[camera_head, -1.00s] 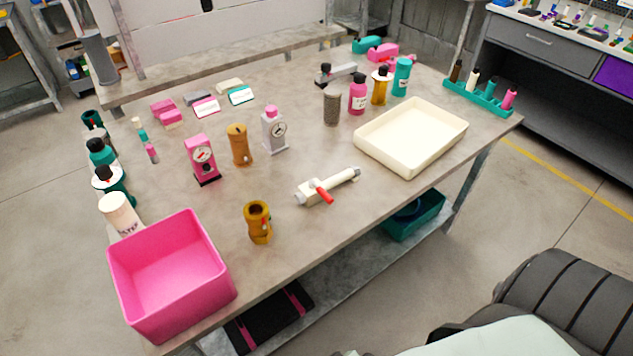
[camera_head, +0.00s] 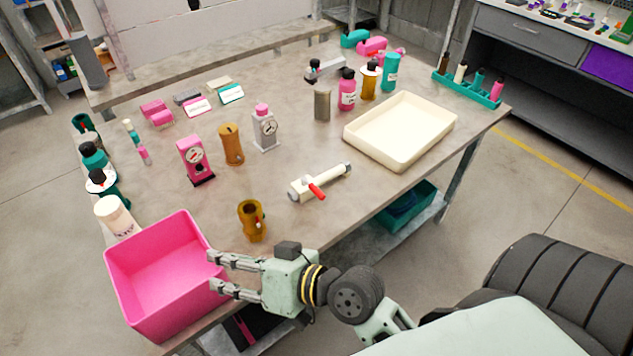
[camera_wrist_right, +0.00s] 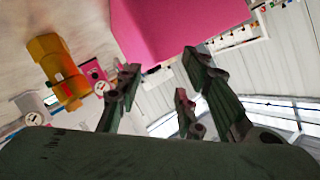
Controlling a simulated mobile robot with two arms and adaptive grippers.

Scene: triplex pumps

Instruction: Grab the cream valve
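The cream valve (camera_head: 323,181) lies on the table near its front edge, a cream pipe with grey ends and a red lever. My right gripper (camera_head: 212,272) is open and empty, at the right side of the pink bin, with its fingers pointing left. It is to the lower left of the valve and apart from it. In the right wrist view the open fingers (camera_wrist_right: 160,95) show with nothing between them, and the valve is not visible there. My left gripper is in neither view.
The pink bin (camera_head: 133,252) stands at the front left corner, close to my right fingers; a brown fitting (camera_head: 251,221) stands between it and the valve. A cream tray (camera_head: 437,136) is to the right. Gauges and bottles stand farther back. The table around the valve is clear.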

